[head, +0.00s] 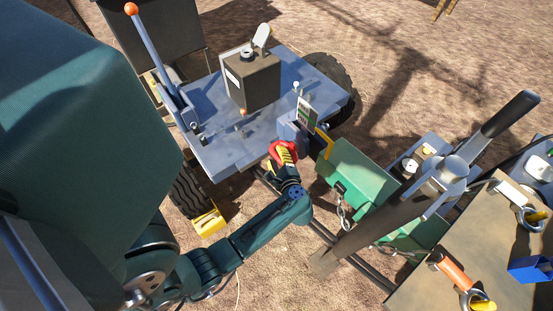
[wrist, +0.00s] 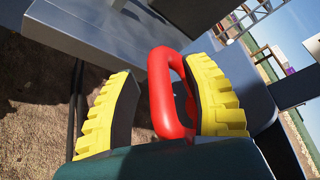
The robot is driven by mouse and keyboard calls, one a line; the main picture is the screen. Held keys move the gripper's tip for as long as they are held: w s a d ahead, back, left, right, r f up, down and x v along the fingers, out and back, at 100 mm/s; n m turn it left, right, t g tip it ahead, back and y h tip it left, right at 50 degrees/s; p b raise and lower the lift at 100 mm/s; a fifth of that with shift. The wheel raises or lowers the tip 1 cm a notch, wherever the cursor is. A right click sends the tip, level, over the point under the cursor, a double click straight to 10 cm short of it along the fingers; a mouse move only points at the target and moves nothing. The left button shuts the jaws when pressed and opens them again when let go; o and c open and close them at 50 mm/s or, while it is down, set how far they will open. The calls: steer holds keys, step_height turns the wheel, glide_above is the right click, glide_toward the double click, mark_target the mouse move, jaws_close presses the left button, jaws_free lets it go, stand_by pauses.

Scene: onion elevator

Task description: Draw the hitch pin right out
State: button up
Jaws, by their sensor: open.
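The hitch pin shows as a red loop handle (wrist: 157,95) in the wrist view; its shank is hidden. In the head view the red handle (head: 276,149) is at the front end of the blue-grey tractor deck, beside the green drawbar (head: 355,175). My gripper (head: 284,157) is at the handle. In the wrist view my gripper (wrist: 168,88) has its yellow ribbed fingers open, one on each side of the red loop. A gap shows on the left; the right finger is close to the loop, and I cannot tell whether it touches.
A chain (head: 343,213) hangs by the green drawbar. A dark post (head: 385,215) with a grey handle stands to the right. A table (head: 485,250) with an orange-handled pin (head: 452,270) is at lower right. A yellow wheel chock (head: 209,222) lies by the tractor wheel.

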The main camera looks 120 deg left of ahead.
jaws_close()
stand_by(0.4)
